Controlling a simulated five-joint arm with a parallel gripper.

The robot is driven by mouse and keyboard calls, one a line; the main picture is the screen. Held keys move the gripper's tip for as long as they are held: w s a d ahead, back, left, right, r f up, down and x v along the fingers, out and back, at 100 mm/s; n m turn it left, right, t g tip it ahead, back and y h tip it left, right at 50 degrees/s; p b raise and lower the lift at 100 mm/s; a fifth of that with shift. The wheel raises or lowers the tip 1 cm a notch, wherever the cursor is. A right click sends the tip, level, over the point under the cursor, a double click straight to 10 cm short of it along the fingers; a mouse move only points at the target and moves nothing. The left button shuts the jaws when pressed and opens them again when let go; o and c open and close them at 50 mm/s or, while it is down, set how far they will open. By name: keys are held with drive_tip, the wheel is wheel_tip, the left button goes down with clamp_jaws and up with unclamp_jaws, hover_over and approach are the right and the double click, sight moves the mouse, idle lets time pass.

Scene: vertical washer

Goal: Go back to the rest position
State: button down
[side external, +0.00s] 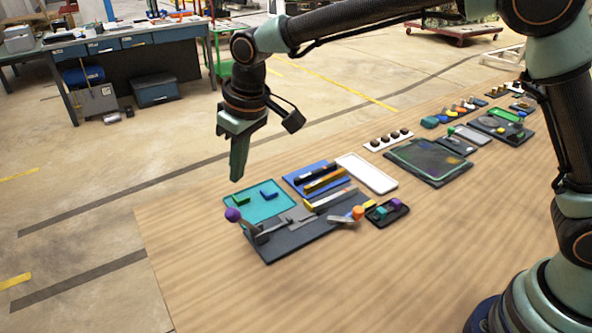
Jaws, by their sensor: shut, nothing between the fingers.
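My gripper (238,158) hangs from my arm above the far left part of the wooden table, pointing down. Its fingers are closed together with nothing between them. Its tip is above and apart from a teal tray (260,208), which holds a small green block (241,200) and a small blue block (269,195). No washer can be made out at this size.
A dark fixture plate (290,241) with a purple ball (233,214) on a lever stands near the tray. A blue tray (317,180), a white tray (367,174) and a dark panel (429,160) lie to the right. The table's front is clear.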

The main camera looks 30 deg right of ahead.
drive_tip(key=s+d+r+m+t, duration=0.1)
drive_tip(key=s+d+r, duration=0.25)
drive_tip(key=d, duration=0.35)
drive_tip(key=s+d+r+m+t, duration=0.1)
drive_tip(key=s+d+r+m, duration=0.2)
drive_tip(key=d, duration=0.5)
drive_tip(key=s+d+m+t+h, duration=0.1)
drive_tip(key=s+d, duration=0.9)
drive_tip(key=s, duration=0.1)
drive_tip(key=shift+d+f, duration=0.15)
drive_tip(key=shift+f, duration=0.05)
